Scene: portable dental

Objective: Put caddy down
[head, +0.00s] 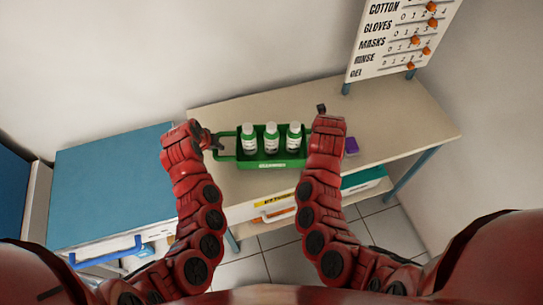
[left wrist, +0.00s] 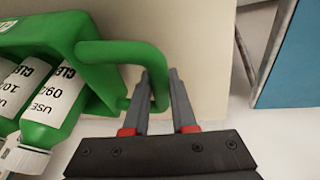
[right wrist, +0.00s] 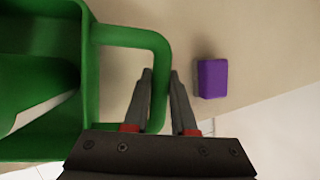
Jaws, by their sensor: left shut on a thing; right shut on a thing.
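A green caddy (head: 248,163) with a loop handle at each end holds three white-capped bottles (head: 271,139) in the head view. It is upright over the front part of the beige tabletop; I cannot tell whether its base touches the top. My left gripper (head: 217,144) is shut on the caddy's left handle, which passes between its fingers in the left wrist view (left wrist: 158,88). My right gripper (right wrist: 160,86) is shut on the right handle (right wrist: 130,37) in the right wrist view. In the head view its fingers are mostly hidden by the arm.
A purple block (head: 351,146) lies on the table (head: 400,125) just right of my right gripper. A blue-topped cart (head: 105,180) stands at the left. A supply board with orange sliders (head: 400,40) stands at the back right. The table behind the caddy is clear.

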